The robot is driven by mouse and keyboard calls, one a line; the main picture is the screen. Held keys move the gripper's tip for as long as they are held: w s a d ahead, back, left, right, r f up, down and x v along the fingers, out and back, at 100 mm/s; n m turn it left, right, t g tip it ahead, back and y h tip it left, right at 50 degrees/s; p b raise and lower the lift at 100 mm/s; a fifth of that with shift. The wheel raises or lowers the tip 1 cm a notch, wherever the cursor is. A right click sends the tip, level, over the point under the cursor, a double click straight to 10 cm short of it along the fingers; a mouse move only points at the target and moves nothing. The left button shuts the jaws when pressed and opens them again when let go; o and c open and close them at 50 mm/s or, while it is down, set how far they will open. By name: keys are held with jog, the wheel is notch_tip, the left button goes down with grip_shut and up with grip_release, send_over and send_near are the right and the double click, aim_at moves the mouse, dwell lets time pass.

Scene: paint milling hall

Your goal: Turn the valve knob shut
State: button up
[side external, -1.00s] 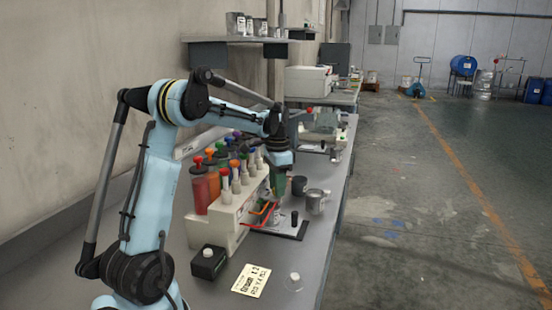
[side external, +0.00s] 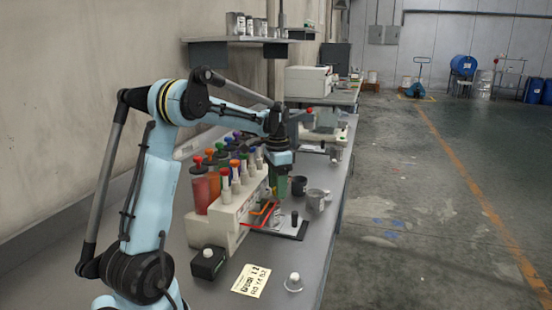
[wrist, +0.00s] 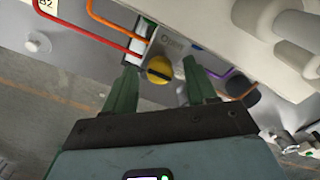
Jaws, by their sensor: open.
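The valve knob (wrist: 160,70) is round and yellow with a dark bar across it, seen in the wrist view on a pale block face. My gripper (wrist: 160,67) has two green fingers, open, one on each side of the knob, with a visible gap to it on both sides. I cannot tell how deep the fingertips reach beside it. In the side view my gripper (side external: 280,186) points down in front of the white dispenser (side external: 225,218), and the knob is not clearly seen there. Small dark print (wrist: 172,42) sits just beyond the knob, too blurred to read surely.
Red (wrist: 95,33) and orange (wrist: 115,22) tubes run left of the knob, a purple tube (wrist: 218,72) right. A mug (side external: 318,199), a dark cup (side external: 299,186) and a black post (side external: 294,218) stand close by. A black box (side external: 208,263) and yellow card (side external: 251,280) lie nearer.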

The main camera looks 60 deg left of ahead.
notch_tip(320, 180, up, 12)
dwell(0.6)
